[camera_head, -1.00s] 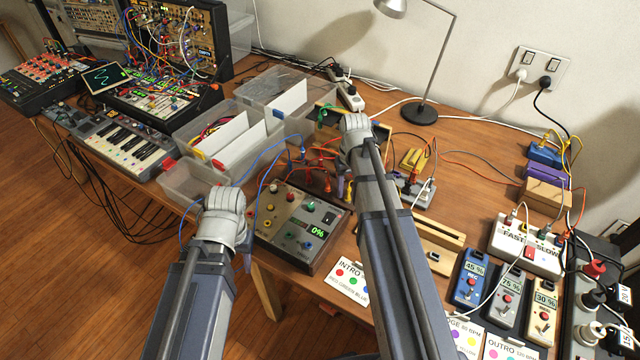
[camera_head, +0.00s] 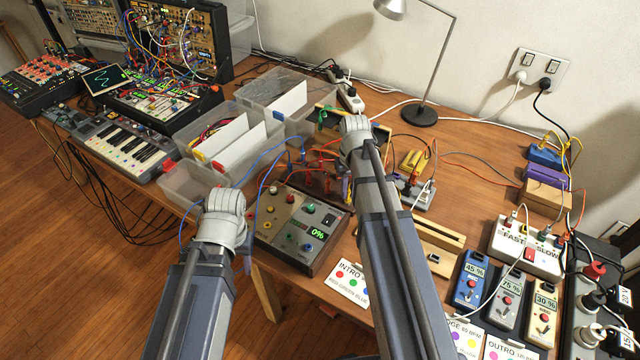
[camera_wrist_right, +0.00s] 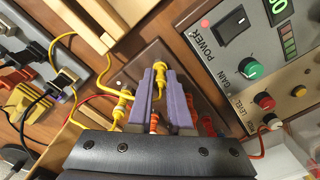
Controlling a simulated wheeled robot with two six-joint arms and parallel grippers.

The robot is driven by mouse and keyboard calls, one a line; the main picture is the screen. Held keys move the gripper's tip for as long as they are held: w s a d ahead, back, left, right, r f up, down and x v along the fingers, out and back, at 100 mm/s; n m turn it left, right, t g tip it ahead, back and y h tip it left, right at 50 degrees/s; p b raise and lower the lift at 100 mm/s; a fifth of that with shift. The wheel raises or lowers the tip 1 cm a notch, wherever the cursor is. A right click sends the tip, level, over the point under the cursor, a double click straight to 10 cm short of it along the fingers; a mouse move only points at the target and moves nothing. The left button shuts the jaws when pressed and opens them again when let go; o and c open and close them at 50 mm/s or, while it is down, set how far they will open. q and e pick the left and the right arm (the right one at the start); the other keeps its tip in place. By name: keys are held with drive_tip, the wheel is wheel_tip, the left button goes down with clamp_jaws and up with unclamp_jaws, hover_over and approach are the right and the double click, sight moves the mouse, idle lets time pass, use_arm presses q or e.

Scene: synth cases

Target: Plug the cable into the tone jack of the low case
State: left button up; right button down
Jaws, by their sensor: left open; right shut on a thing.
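In the right wrist view, my right gripper (camera_wrist_right: 163,70) has purple fingers, shut on a yellow plug (camera_wrist_right: 176,76) with a yellow cable, over a brown panel (camera_wrist_right: 143,57). Other yellow, orange and red plugs stand at this panel, partly behind the fingers. In the head view my right forearm hides these fingertips. Beside the panel is a grey case (camera_head: 302,222) with brown sides, knobs and a 0% display; it also shows in the right wrist view (camera_wrist_right: 222,57). I cannot read a tone label. My left gripper (camera_head: 224,204) is open left of this case, its fingers mostly hidden.
Clear bins (camera_head: 222,150) and a keyboard (camera_head: 125,140) stand to the left. A lamp (camera_head: 420,115) stands at the back. Loose cables cross the table around the plugs.

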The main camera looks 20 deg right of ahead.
sight(349, 190)
use_arm(q)
drive_tip(key=shift+r, duration=0.15)
use_arm(e)
drive_tip(key=shift+r, duration=0.15)
use_arm(q)
drive_tip(key=shift+r+p, duration=1.8)
drive_tip(key=shift+p, duration=0.1)
use_arm(e)
drive_tip(key=shift+r, duration=1.8)
